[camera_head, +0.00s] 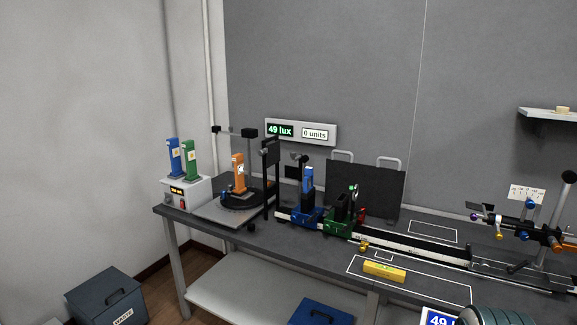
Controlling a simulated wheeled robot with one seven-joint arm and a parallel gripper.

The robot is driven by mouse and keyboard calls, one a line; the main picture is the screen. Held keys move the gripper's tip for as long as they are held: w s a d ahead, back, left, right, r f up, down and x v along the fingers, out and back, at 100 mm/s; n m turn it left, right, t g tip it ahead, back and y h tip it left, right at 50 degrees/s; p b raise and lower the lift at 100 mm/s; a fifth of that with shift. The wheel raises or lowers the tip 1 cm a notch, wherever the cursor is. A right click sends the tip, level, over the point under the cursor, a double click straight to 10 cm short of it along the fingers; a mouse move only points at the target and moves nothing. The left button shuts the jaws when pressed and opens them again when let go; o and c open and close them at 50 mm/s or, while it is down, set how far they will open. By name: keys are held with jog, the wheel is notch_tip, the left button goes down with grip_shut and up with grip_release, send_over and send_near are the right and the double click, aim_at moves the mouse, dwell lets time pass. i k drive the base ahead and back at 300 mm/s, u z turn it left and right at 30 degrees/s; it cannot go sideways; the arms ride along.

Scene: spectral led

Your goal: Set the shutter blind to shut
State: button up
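I cannot tell for certain which part is the shutter blind. A tall narrow black panel (270,165) stands upright at the left end of the bench rail, just right of a turntable holding an orange LED holder (238,174). A wide dark panel (365,190) with two light handles on top stands upright behind the rail. Whether either one is the blind, and whether it is open or shut, does not show. My gripper is not in view.
A wall display (300,132) reads 49 lux and 0 units. Blue (308,190) and green (342,215) carriages sit on the rail (420,247). A yellow block (384,271) lies at the front. Knobbed equipment (528,226) crowds the right.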

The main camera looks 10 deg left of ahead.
aim_at(272, 150)
jog(key=z, duration=0.05)
jog(key=k, duration=0.4)
jog(key=u, duration=1.2)
jog(key=i, duration=1.25)
jog(key=z, duration=0.6)
jog(key=i, duration=0.5)
jog(key=z, duration=0.35)
